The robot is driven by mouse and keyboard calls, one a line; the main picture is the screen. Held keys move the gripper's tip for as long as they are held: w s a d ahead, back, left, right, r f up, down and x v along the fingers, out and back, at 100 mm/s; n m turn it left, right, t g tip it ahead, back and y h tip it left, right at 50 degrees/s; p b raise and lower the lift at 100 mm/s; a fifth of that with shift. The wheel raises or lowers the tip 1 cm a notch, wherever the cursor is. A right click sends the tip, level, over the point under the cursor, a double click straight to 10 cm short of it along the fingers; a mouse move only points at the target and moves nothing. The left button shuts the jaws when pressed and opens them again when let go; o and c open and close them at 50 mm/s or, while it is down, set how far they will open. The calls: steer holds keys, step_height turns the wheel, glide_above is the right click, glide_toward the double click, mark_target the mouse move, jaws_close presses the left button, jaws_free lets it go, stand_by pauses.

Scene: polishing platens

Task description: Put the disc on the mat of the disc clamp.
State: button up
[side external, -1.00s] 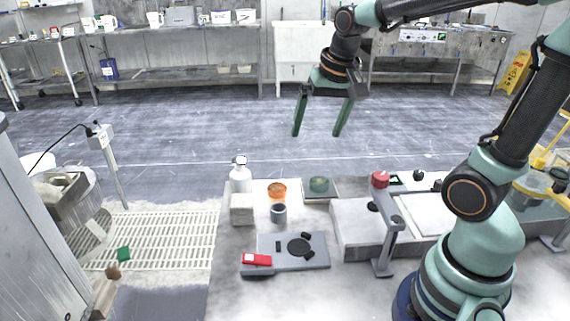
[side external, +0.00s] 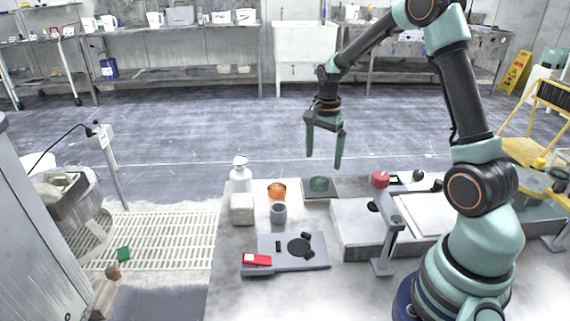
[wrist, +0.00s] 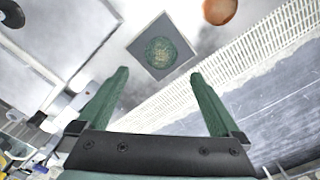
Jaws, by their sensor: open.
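The green disc (side external: 319,183) lies on a dark grey square plate (side external: 333,195) at the back of the table. In the wrist view the disc (wrist: 161,52) shows round and mottled on its plate (wrist: 140,43). My gripper (side external: 323,161) is open and empty, pointing down above the disc and apart from it. In the wrist view the fingers (wrist: 158,75) stand either side, with the disc just beyond their tips. The disc clamp (side external: 280,264) is a grey base at the table front with a round black mat (side external: 299,247), black jaws and a red piece (side external: 257,260). The mat is bare.
An orange bowl (side external: 276,191), a grey cup (side external: 279,212), a white pump bottle (side external: 240,177) and a pale block (side external: 242,209) stand left of the disc. A pale machine with an upright post (side external: 388,240) and a red knob (side external: 379,179) stands to the right.

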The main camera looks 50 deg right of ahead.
mark_target(320, 181)
steer(key=shift+a+f, duration=0.2)
steer(key=shift+f, duration=3.6)
jaws_close()
steer(key=shift+r, duration=0.1)
steer(key=shift+r, duration=0.1)
step_height(320, 181, up, 19)
steer(key=s+a+f+n, duration=0.2)
steer(key=s+a+n, duration=0.1)
steer(key=a+n, duration=0.55)
steer(key=s+a+f+n, duration=0.1)
steer(key=s+a+n, duration=0.3)
steer(key=a+n, duration=0.45)
steer(key=shift+n, duration=0.5)
steer(key=shift+s+a+f, duration=0.3)
steer(key=shift+a+f, duration=0.35)
steer(key=shift+f, duration=2)
steer(key=shift+s+a+f, duration=0.35)
steer(key=shift+a+f, duration=0.25)
steer(key=shift+f, duration=2)
steer(key=shift+s+a+f, duration=0.3)
steer(key=shift+a+f, duration=0.35)
steer(key=shift+f, duration=2)
